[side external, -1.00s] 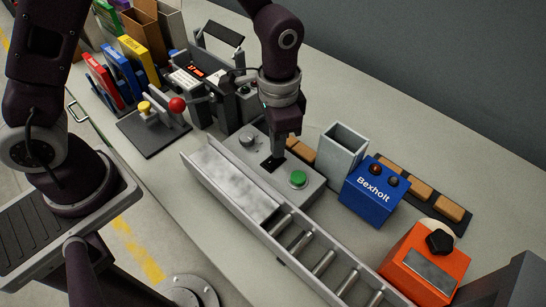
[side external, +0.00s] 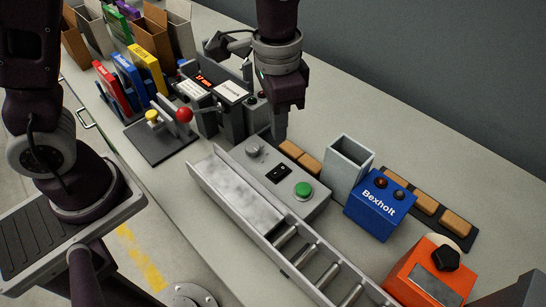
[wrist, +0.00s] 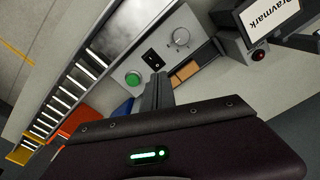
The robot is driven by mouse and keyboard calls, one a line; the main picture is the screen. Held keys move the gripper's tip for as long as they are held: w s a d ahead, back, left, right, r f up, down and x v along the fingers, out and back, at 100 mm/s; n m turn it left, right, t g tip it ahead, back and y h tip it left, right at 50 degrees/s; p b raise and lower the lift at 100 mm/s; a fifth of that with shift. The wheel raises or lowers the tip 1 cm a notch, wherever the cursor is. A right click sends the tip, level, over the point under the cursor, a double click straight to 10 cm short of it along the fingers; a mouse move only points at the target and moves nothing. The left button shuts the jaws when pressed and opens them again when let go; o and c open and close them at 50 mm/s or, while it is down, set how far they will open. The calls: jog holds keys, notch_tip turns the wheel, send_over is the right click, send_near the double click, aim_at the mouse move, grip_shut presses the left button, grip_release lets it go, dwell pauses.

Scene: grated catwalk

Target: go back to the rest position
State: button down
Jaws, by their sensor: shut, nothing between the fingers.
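My gripper (side external: 280,137) hangs pointing down, shut and empty, just behind the grey control box (side external: 262,170) in the side external view. It appears above the bench and apart from the box. The box carries a grey knob, a black rocker switch (side external: 279,173) and a green button (side external: 303,190). In the wrist view my gripper's fingers (wrist: 157,90) are together, and the rocker switch (wrist: 151,58), green button (wrist: 133,78) and knob (wrist: 180,37) lie beyond them.
A roller conveyor (side external: 300,252) runs in front of the box. A grey open bin (side external: 347,165), blue Bexholt box (side external: 374,208) and orange box (side external: 430,272) stand right. A labelled machine (side external: 222,98) and red-knobbed lever (side external: 184,115) stand left. Brown blocks (side external: 301,156) lie behind the box.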

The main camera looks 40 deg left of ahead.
jog(key=s+a+r+n+t, duration=0.2)
jog(key=s+a+r, duration=0.35)
jog(key=r, duration=0.35)
jog(key=s+a+r+n+t, duration=0.1)
jog(key=s+a, duration=0.1)
jog(key=s, duration=0.3)
jog(key=s+a+r+n+t, duration=0.2)
jog(key=s+a, duration=0.1)
jog(key=s, duration=0.3)
jog(key=shift+s+a+n, duration=0.2)
jog(key=shift+a+n, duration=0.1)
jog(key=shift+a, duration=0.05)
jog(key=c, duration=2.2)
grip_release()
jog(key=shift+r, duration=0.1)
